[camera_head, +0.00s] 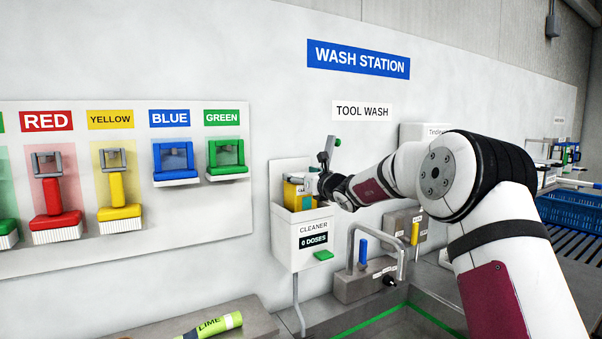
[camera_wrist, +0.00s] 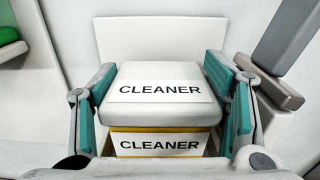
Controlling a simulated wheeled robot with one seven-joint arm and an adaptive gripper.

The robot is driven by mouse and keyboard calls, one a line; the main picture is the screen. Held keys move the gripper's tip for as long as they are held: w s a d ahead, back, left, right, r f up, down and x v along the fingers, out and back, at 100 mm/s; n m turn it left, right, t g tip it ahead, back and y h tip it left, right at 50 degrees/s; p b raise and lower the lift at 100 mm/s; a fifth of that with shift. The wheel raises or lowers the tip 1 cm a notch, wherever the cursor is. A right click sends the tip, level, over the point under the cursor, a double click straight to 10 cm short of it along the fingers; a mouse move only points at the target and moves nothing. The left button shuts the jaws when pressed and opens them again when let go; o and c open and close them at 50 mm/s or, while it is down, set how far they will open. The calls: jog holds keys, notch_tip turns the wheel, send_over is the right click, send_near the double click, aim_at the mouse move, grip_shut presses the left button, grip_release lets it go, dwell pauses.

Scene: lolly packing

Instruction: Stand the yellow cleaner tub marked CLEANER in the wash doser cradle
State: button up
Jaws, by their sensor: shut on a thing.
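The yellow cleaner tub (camera_head: 292,196) is at the top of the white wash doser cradle (camera_head: 287,250), with its lower part hidden by the cradle's front wall. I cannot tell whether it rests on the cradle's floor. In the wrist view the tub (camera_wrist: 160,144) shows a white lid marked CLEANER and a yellow-edged CLEANER label below it. My gripper (camera_wrist: 160,97) is shut on the tub, its teal pads at the left and right sides. In the head view my gripper (camera_head: 322,178) is beside the tub, partly hidden. The cradle's display reads 0 DOSES.
Colour-marked brushes hang on a white board (camera_head: 75,260) at the left. A sink tap (camera_head: 372,265) stands at the right of the cradle. A lime-labelled tube (camera_head: 212,325) lies on the counter below. A blue crate (camera_head: 572,209) stands far right.

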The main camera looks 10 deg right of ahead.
jog(key=shift+r, duration=0.1)
jog(key=o, duration=2)
jog(key=shift+f, duration=0.2)
jog(key=v, duration=1.2)
jog(key=shift+r, duration=0.15)
